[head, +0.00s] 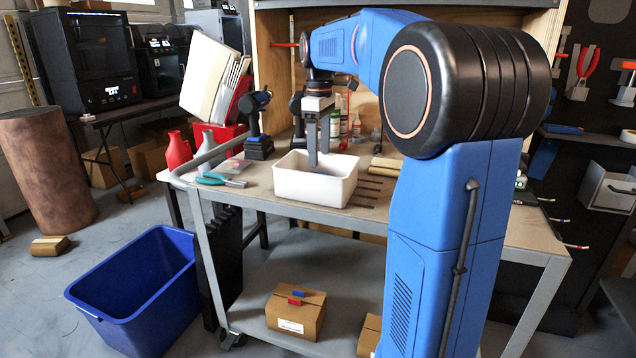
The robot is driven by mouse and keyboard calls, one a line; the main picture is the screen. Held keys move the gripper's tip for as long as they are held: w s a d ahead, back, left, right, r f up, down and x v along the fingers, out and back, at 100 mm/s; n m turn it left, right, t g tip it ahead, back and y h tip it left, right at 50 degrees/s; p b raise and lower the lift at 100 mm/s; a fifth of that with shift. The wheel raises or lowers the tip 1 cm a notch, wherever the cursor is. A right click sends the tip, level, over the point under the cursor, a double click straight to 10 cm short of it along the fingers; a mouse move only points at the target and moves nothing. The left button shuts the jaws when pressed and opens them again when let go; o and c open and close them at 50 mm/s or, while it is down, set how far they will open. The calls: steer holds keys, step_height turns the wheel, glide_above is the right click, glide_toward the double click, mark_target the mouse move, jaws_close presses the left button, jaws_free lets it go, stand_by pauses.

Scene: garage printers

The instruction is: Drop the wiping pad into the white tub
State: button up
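The white tub (312,188) stands on the top of the workbench, left of my arm. My gripper (314,158) points straight down, with its fingertips at or just inside the tub's opening. The fingers overlap from this side, so I cannot tell whether they are apart or together. A small greyish patch shows inside the tub below the fingertips. I cannot tell whether it is the wiping pad or shadow, and no pad shows clearly elsewhere.
A blue bin (140,290) stands on the floor at left. A cardboard box (296,312) sits on the lower shelf.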

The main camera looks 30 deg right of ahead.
step_height(320, 180, up, 17)
steer(key=shift+r, duration=0.2)
stand_by(0.5)
stand_by(0.3)
steer(key=s+a+f+m+t, duration=0.1)
steer(key=s+a+f, duration=0.4)
steer(key=s+f, duration=0.5)
steer(key=s+a+f+m+t, duration=0.2)
steer(key=s+a+f+m, duration=0.2)
steer(key=s+f, duration=0.6)
steer(key=s+a+f+m+t, duration=0.1)
steer(key=s+a+f+m, duration=0.1)
steer(key=s+a+f, duration=0.4)
steer(key=s+f, duration=0.4)
steer(key=f, duration=0.5)
steer(key=shift+a+f+m+t, duration=0.3)
steer(key=shift+a+t, duration=0.1)
